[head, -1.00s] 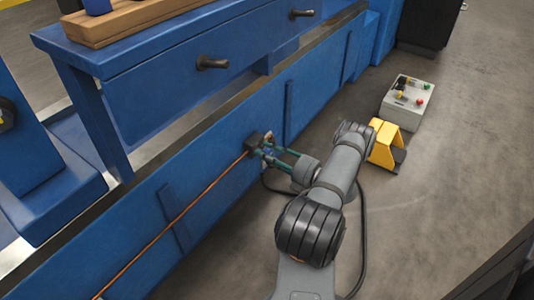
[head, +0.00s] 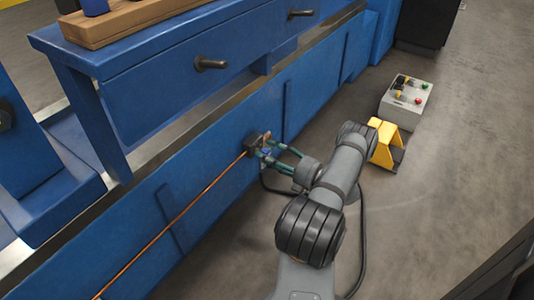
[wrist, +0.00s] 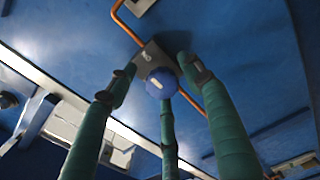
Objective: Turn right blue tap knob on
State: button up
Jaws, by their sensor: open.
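The blue tap knob (wrist: 161,83) is a round blue cap with a pale mark, in the middle of the wrist view. It sits by a grey plate (wrist: 150,53) on the blue wall. My gripper (wrist: 158,85) has three green fingers with dark tips, spread around the knob with gaps visible at the sides. I cannot tell whether any finger touches it. In the head view, my gripper (head: 265,148) reaches the dark fitting (head: 252,143) on the blue rail's side; the knob itself is mostly hidden there by the fingers.
An orange pipe (head: 170,229) runs along the blue panel to the fitting. A blue bench drawer (head: 205,83) overhangs above it. A yellow stand (head: 382,145) and a grey control box (head: 406,101) are on the floor to the right.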

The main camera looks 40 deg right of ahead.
jog(key=v, duration=1.1)
jog(key=shift+s, duration=0.1)
jog(key=x, duration=1.2)
